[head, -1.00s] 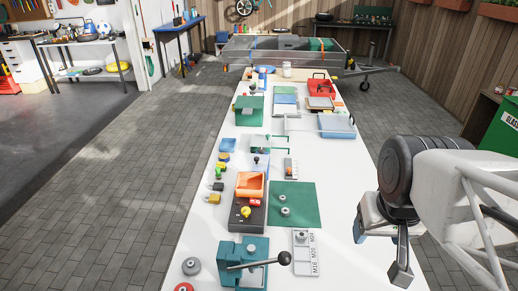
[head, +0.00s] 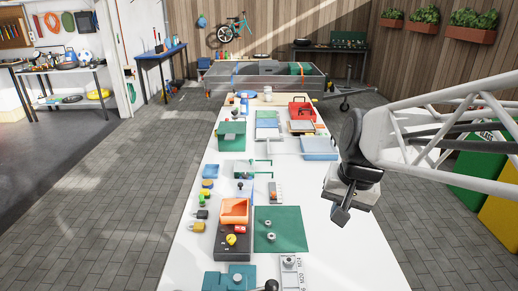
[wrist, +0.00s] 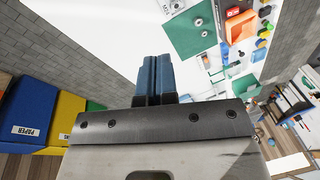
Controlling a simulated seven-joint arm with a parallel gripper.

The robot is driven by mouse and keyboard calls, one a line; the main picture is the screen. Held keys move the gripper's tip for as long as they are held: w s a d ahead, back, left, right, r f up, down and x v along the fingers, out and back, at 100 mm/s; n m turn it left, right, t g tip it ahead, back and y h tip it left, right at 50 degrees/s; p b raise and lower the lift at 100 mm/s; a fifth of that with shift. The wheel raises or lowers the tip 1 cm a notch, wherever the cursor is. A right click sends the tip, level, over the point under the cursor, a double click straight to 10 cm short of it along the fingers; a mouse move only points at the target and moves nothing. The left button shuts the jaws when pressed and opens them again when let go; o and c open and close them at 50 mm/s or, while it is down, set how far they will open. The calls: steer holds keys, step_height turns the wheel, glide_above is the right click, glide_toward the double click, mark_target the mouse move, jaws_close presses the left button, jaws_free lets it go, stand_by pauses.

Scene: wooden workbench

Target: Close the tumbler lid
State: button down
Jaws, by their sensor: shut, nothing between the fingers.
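I cannot pick out the tumbler or its lid for sure. A small white upright container (head: 267,93) and a small blue-and-white upright thing (head: 244,105) stand at the far end of the bench, too small to tell a lid. My gripper (head: 339,216) hangs over the bench's right side, right of the green mat (head: 279,229) and far from both containers. In the wrist view my gripper (wrist: 154,77) has its two blue-grey fingers together, with nothing between them.
The white bench (head: 190,245) holds an orange bin (head: 234,211), a green press-like fixture (head: 231,134), a light-blue tray (head: 319,149) and a red toolbox (head: 301,111). A lever device stands at the near edge. The bench's right strip is mostly clear.

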steer(key=w+a+f+m+y, duration=0.1)
steer(key=w+f+m, duration=0.1)
steer(key=w, duration=0.6)
steer(key=w+a+f+m+g+y, duration=0.1)
steer(key=w+f+m+y, duration=0.15)
steer(key=w, duration=0.65)
steer(key=w+a+f+m, duration=0.1)
steer(key=w+a+m, duration=0.15)
steer(key=w, duration=0.55)
steer(key=w+f+m+y, duration=0.2)
steer(key=w+f+m, duration=0.2)
steer(key=w+f, duration=0.4)
steer(key=w+f+m+y, duration=0.2)
steer(key=w+f+m, duration=0.2)
steer(key=w+f, duration=0.4)
steer(key=w, duration=0.6)
steer(key=shift+w+a, duration=0.35)
steer(key=shift+a, duration=0.05)
steer(key=shift+a+f, duration=0.1)
steer(key=shift+f, duration=0.05)
steer(key=a+r+x, duration=0.2)
steer(key=x, duration=1)
steer(key=shift+f, duration=0.2)
steer(key=shift+a, duration=0.1)
